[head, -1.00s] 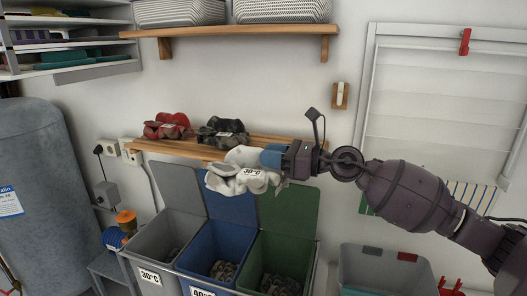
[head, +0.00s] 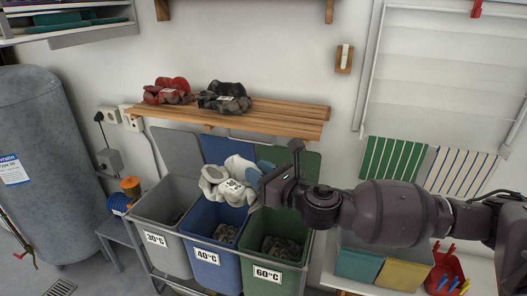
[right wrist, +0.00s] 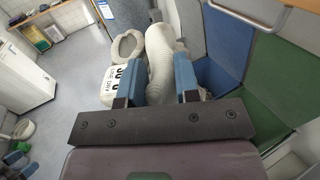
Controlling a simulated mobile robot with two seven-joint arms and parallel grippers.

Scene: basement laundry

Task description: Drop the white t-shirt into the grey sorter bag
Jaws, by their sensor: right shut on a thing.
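The white t-shirt (head: 228,184) is a crumpled bundle with a printed tag. My right gripper (head: 262,174) is shut on it and holds it above the blue bag; the shirt also shows between the fingers in the right wrist view (right wrist: 158,62). The grey sorter bag (head: 154,250), labelled 30°C, stands open at the left of the row, with dark laundry inside. The shirt is to the right of the grey bag's opening. My left gripper is not in view.
The blue 40°C bag (head: 208,262) and green 60°C bag (head: 270,284) stand right of the grey one, lids raised behind. A wooden shelf (head: 280,117) above holds a red bundle (head: 168,91) and a black bundle (head: 223,98). A grey tank (head: 45,170) stands left.

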